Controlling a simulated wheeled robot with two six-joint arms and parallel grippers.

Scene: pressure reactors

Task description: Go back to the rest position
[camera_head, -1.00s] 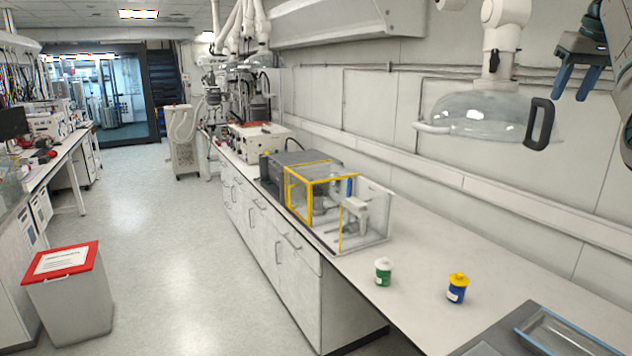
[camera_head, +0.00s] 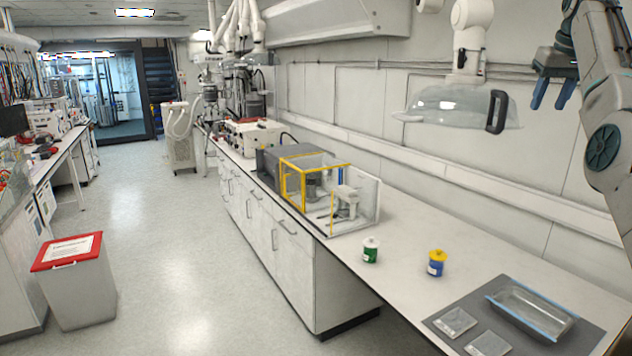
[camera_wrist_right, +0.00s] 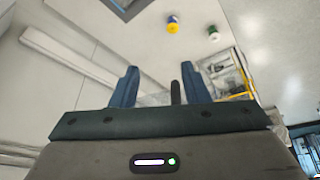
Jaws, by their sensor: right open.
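My right gripper (camera_head: 553,93) hangs at the upper right of the head view, with its two blue fingers spread and nothing between them. In the right wrist view its fingers (camera_wrist_right: 160,88) are also apart and empty. It is in the air, well above the bench and to the right of the clear extraction hood (camera_head: 455,106). My left gripper does not show in the head view.
The bench (camera_head: 400,225) carries a yellow-framed clear enclosure (camera_head: 318,190), a green jar (camera_head: 370,252), a blue jar with yellow lid (camera_head: 436,264) and a glass tray (camera_head: 530,310) on a grey mat. A red-lidded bin (camera_head: 75,285) stands on the floor.

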